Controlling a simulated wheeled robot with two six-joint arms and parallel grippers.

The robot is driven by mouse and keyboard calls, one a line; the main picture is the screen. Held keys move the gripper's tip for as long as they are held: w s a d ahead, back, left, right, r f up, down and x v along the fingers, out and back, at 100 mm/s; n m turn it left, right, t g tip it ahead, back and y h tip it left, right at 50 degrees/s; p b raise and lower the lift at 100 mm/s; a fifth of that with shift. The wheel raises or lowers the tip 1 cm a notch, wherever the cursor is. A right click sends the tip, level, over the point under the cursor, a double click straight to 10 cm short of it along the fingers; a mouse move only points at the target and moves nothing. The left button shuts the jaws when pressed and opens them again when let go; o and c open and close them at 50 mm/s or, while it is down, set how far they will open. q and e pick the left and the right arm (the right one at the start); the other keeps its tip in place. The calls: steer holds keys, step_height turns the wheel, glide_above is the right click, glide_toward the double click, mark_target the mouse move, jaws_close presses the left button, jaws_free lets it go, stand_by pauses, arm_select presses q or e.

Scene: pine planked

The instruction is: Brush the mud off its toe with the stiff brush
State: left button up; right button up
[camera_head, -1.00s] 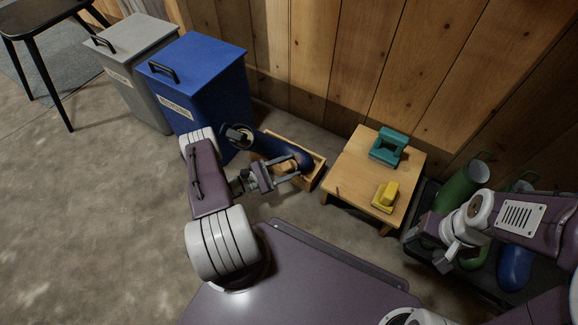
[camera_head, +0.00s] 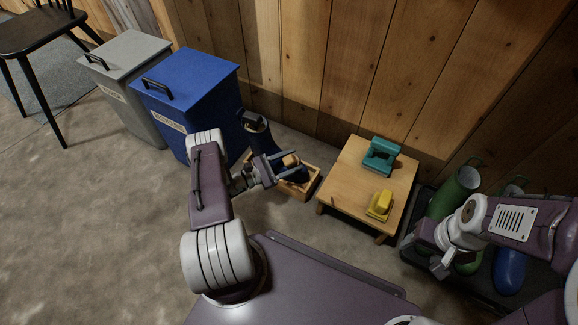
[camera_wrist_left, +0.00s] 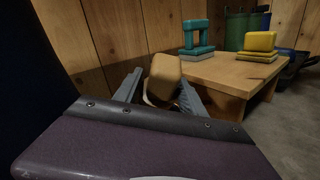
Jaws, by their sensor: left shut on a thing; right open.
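My left gripper (camera_head: 279,168) is shut on a tan brush block (camera_head: 290,160), which also shows between the fingers in the left wrist view (camera_wrist_left: 164,75). My right gripper (camera_head: 438,255) is open and empty, at the right above the dark boot tray.
A low wooden table (camera_head: 345,190) bears a teal handled block (camera_head: 381,160) and a yellow one (camera_head: 381,205). Green and blue boots (camera_head: 510,270) stand on a dark tray at the right. A blue bin (camera_head: 195,85) and grey bin (camera_head: 125,60) stand at the left.

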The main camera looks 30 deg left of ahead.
arm_select(q)
steer(key=shift+w+f, duration=0.1)
steer(key=shift+f, duration=0.05)
steer(key=shift+s+f+b, duration=0.55)
steer(key=shift+s+f, duration=0.8)
steer(key=shift+s, duration=0.3)
steer(key=shift+s+f, duration=0.7)
steer(key=shift+s, duration=0.2)
steer(key=shift+a+r, duration=0.1)
steer(key=s+r+p, duration=0.1)
steer(key=r+p, duration=0.1)
steer(key=s+r+p, duration=0.2)
steer(key=p, duration=0.1)
steer(key=shift+s+a+r+p, duration=0.1)
steer(key=shift+s+r+p, duration=0.1)
steer(key=shift+r+p, duration=0.2)
